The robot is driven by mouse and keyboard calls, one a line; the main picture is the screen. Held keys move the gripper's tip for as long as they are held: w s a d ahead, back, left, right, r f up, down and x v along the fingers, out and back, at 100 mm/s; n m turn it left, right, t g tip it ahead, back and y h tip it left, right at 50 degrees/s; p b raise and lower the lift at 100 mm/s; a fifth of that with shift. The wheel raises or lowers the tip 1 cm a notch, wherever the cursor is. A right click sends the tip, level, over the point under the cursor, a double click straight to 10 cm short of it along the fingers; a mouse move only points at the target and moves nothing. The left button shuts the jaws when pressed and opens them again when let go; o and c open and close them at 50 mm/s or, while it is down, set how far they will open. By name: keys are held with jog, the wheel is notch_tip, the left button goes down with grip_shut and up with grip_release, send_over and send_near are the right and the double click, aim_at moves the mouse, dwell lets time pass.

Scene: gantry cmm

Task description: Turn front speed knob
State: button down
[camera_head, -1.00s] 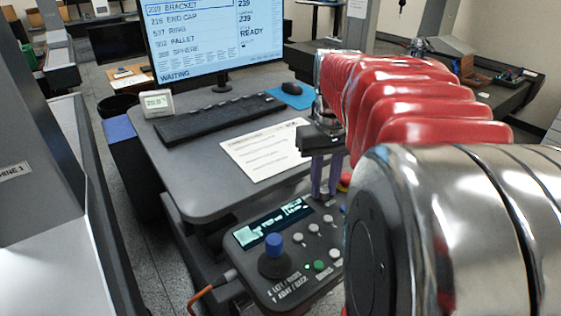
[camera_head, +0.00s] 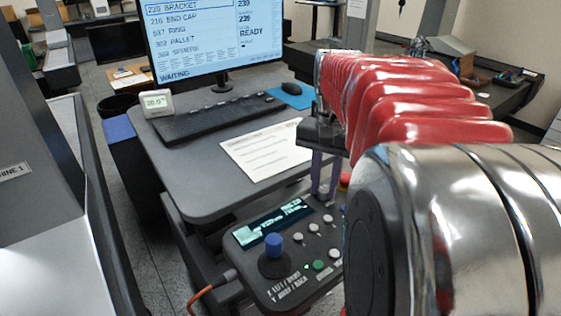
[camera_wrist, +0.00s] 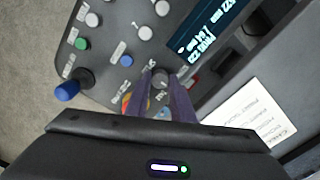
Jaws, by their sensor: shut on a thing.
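The control box (camera_head: 255,292) has a lit display (camera_head: 272,224), a blue-topped joystick (camera_head: 274,245) and several buttons. My gripper (camera_head: 322,193) points down at the far edge of the box, with its purple fingers close together. In the wrist view my gripper (camera_wrist: 163,82) is shut on a small dark knob (camera_wrist: 160,76), which shows between the fingertips. The fingers hide the knob's sides. In the head view I cannot make out the knob.
A red and yellow round part (camera_wrist: 127,102) sits close beside the fingers. Another blue-topped joystick (camera_wrist: 70,89) stands at the box's left in the wrist view. The grey desk (camera_head: 195,185) holds a paper sheet (camera_head: 268,152), a keyboard (camera_head: 215,118) and a monitor (camera_head: 215,40).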

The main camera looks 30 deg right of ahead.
aim_at(324, 189)
dwell(0.4)
jog(key=c, duration=1.5)
grip_release()
jog(key=shift+c, duration=0.2)
jog(key=shift+r, duration=0.1)
notch_tip(324, 189, up, 14)
jog(key=shift+f, duration=0.2)
